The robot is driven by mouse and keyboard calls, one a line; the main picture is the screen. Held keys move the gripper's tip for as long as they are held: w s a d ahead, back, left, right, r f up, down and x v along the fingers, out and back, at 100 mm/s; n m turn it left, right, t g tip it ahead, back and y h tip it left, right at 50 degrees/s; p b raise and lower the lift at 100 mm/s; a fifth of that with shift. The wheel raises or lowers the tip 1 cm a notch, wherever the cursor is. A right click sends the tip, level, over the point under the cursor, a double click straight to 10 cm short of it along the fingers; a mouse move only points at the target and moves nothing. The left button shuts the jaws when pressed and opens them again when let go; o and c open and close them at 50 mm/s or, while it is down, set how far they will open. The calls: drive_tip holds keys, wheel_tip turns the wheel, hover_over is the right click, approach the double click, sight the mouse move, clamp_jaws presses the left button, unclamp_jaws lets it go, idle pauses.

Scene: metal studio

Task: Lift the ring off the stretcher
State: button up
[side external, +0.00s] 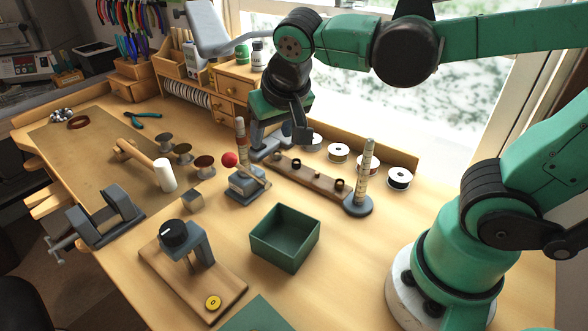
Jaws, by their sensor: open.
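The ring stretcher (246,184) has a blue-grey base, a red-knobbed lever and an upright banded post (241,142). It stands mid-bench. A coppery band shows around the post, but the ring is too small to tell clearly from the post's own markings. My gripper (297,136) hangs pointing down, behind and to the right of the post, apart from it. It is open, and I see nothing held in it. Its fingers partly overlap a blue-grey metal block behind, so their gap is hard to see.
A wooden strip (318,183) with small rings and a tapered stick on a round base (358,205) stand to the right. A green open box (285,262) is in front. A clamp (104,220) and a wooden stand (226,285) are front left. Spools (338,152) line the back.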

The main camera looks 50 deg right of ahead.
sight(239, 124)
drive_tip(key=w+a+m+h, duration=0.1)
drive_tip(key=m, duration=0.1)
drive_tip(key=w+a+r+m+h, duration=0.1)
drive_tip(key=w+m+h, duration=0.1)
drive_tip(key=w+a+r+m+h, duration=0.1)
drive_tip(key=w+a+m, duration=0.1)
drive_tip(key=shift+w+r+m+g, duration=0.1)
drive_tip(key=shift+m+g, duration=0.2)
drive_tip(key=shift+m, duration=0.1)
drive_tip(key=shift+w+a+m+h, duration=0.25)
drive_tip(key=shift+a+m+h, duration=0.05)
drive_tip(key=shift+m+h, duration=0.2)
drive_tip(key=shift+x, duration=4.25)
clamp_jaws()
drive_tip(key=shift+r, duration=0.1)
drive_tip(key=shift+r, duration=1.05)
